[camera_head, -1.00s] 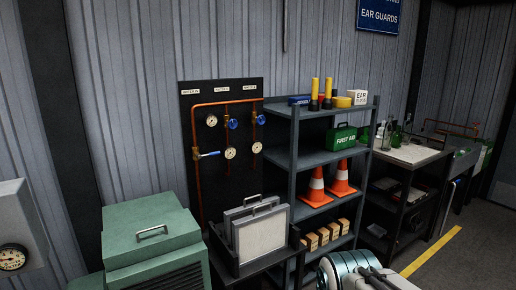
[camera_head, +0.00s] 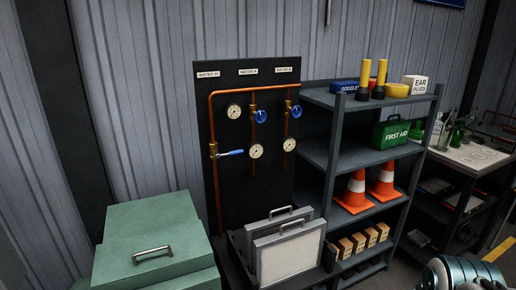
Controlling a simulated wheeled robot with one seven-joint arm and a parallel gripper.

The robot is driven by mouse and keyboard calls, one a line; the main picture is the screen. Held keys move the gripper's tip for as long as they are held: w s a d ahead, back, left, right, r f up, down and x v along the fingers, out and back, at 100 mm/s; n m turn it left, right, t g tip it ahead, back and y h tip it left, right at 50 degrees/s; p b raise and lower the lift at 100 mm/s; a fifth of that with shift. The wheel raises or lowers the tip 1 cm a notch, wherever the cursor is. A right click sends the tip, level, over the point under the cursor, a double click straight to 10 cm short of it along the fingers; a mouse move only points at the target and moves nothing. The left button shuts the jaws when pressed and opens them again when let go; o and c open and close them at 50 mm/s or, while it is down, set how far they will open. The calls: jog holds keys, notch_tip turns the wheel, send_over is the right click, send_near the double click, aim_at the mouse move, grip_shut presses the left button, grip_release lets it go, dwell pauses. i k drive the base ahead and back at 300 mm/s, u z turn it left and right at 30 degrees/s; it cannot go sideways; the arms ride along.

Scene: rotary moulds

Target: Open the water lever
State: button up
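A black water panel (camera_head: 270,185) stands against the corrugated wall with copper pipes (camera_head: 217,190) on it. A lever with a blue handle (camera_head: 232,153) sits on the left vertical pipe, below the "WATER IN" label (camera_head: 208,74). The handle points right, across the vertical pipe. Two round blue valve knobs, the left one (camera_head: 261,116) and the right one (camera_head: 296,112), are on the other pipes. Several white gauges (camera_head: 234,111) are beside the pipes. A rounded metallic part of my arm shows at the bottom right. My gripper's fingers cannot be made out.
A green cabinet (camera_head: 150,220) with a handle stands at the lower left. Framed panels (camera_head: 290,252) in a black rack stand in front of the water panel's base. A grey shelf (camera_head: 365,158) with cones and a first aid box is to the right. A workbench (camera_head: 470,153) stands farther right.

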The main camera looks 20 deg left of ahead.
aim_at(230, 154)
jog(key=u, duration=0.55)
jog(key=i, duration=0.9)
jog(key=u, duration=1)
jog(key=k, duration=0.6)
jog(key=u, duration=0.6)
jog(key=k, duration=0.6)
jog(key=z, duration=0.7)
jog(key=i, duration=0.7)
jog(key=z, duration=0.65)
jog(key=i, duration=0.6)
jog(key=u, duration=0.1)
